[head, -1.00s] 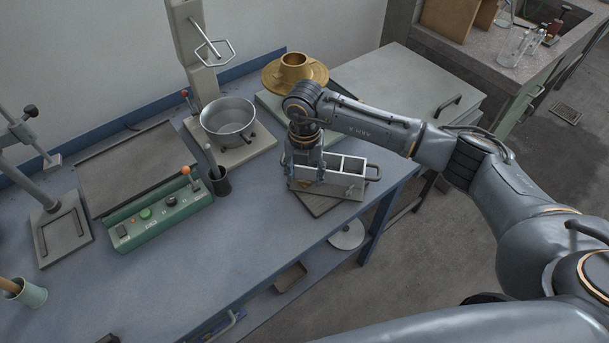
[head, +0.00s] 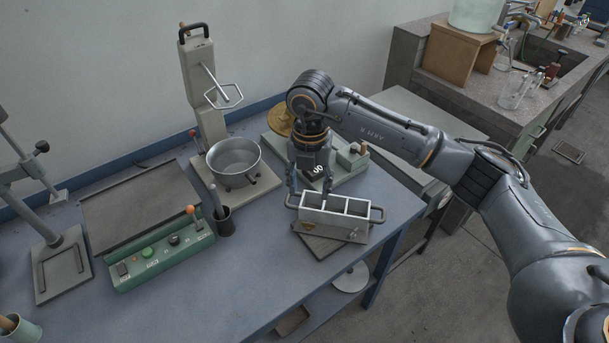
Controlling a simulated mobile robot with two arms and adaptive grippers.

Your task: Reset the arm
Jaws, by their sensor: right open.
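My right arm reaches in from the right, and its gripper (head: 309,189) points down at the left end of a grey metal three-compartment mould (head: 333,222). The jaws are open and hold nothing that I can see. The fingertips are close to the mould's left handle and top rim; I cannot tell whether they touch it. The mould has a handle at each end and sits on a dark flat plate (head: 318,246) near the bench's front right edge. My left gripper is out of view.
Left of the gripper stands a mixer with a metal bowl (head: 234,160). A green control box (head: 160,255) and dark cup (head: 223,222) are nearer the front. The blue bench (head: 255,265) is clear in front.

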